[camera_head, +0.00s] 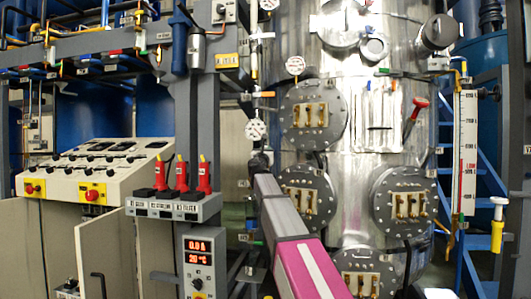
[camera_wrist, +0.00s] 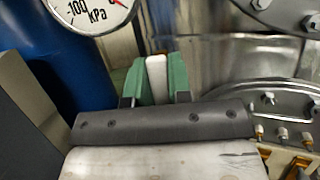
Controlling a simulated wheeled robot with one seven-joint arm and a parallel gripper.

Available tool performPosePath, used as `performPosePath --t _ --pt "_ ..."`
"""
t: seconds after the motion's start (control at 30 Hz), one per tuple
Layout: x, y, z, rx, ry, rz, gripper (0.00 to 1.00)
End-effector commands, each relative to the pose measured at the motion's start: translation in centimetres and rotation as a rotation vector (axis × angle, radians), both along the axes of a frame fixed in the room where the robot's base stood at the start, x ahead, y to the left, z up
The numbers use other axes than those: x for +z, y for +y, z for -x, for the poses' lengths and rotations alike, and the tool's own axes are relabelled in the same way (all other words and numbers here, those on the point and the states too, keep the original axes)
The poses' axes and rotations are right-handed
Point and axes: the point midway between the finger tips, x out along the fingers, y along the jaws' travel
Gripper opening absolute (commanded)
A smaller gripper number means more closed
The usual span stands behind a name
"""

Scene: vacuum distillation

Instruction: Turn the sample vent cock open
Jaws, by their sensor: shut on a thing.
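My gripper (camera_wrist: 158,82) shows in the wrist view with its two green fingers shut on a narrow pale handle (camera_wrist: 157,72) with an orange-brown tip. This appears to be the handle of the sample vent cock, but no label on it is readable and its body is hidden by the fingers. In the head view my gripper (camera_head: 259,163) is a small dark shape at the end of my arm, just below a round dial gauge (camera_head: 256,129) and left of the silver vessel (camera_head: 354,150). The handle cannot be made out there.
A kPa gauge (camera_wrist: 92,8) is close by in the wrist view, with a blue cylinder (camera_wrist: 82,55) beside it. Bolted flanges (camera_head: 306,187) stick out of the vessel to the right.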

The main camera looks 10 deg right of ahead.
Motion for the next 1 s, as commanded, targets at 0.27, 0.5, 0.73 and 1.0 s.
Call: performPosePath --t 0.27,0.5,0.73,1.0 --pt "0.0 0.0 0.0 0.001 -0.001 -0.002 0.45" --pt "-0.2 0.1 0.5 0.001 -0.001 -0.002 0.45" --pt "-1.3 0.9 3.0 0.002 0.000 -0.001 0.45" --pt "-3.3 2.4 7.5 0.001 0.000 -0.001 0.45"
